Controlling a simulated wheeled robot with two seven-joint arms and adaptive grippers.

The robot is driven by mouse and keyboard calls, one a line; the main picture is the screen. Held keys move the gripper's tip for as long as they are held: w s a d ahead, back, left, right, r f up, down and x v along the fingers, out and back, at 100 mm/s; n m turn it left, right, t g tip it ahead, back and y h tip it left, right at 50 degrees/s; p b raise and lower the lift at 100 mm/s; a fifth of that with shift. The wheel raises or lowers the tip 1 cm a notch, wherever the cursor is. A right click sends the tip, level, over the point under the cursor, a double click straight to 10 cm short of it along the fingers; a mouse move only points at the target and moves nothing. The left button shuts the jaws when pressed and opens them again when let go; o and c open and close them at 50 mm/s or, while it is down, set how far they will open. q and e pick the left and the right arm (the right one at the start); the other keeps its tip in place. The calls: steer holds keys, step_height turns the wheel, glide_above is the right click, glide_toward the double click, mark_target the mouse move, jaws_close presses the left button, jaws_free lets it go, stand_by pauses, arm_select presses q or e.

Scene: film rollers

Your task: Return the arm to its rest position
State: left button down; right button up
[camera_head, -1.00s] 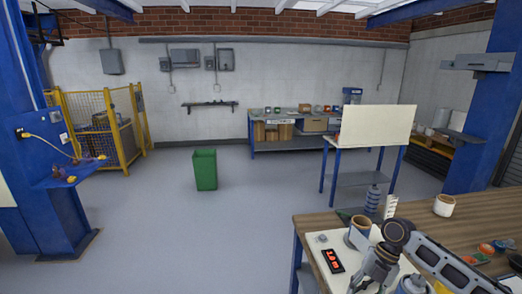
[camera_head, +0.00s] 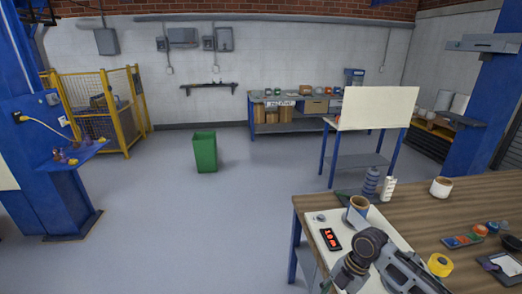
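My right arm enters at the lower right of the head view, with its grey joint (camera_head: 370,246) above the white panel on the wooden table. The arm's end (camera_head: 350,274) points down near the bottom edge and is partly cut off, so the state of its fingers is unclear. My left arm and gripper are not in view. A white roll (camera_head: 441,188) stands farther right on the table, apart from my arm.
The floor around the green bin (camera_head: 205,152) is clear.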

steer(key=s+a+f+m+t, duration=0.2)
steer(key=s+a+f+m, duration=0.15)
steer(key=a+m, duration=0.2)
steer(key=s+d+r+m+t+h, duration=0.1)
steer(key=s+d+m+t+h, duration=0.2)
steer(key=m, duration=0.6)
steer(key=s+d+r+m+h, duration=0.1)
steer(key=s+d+m, duration=0.4)
steer(key=m, duration=0.4)
steer(key=s+a+f+g, duration=0.1)
steer(key=s+f, duration=0.1)
steer(key=f, duration=1.5)
steer(key=s+a+f, duration=0.1)
steer(key=f, duration=1.5)
steer(key=s+d+f, duration=0.2)
steer(key=s+f, duration=0.8)
steer(key=s, duration=0.1)
steer(key=s+d+f+g, duration=0.1)
steer(key=s+d+f, duration=0.1)
steer(key=s+f, duration=0.7)
steer(key=s, duration=0.2)
steer(key=shift+s+d+f+n+g, duration=0.25)
steer(key=shift+s+f+n+g, duration=0.05)
steer(key=shift+f+n, duration=0.1)
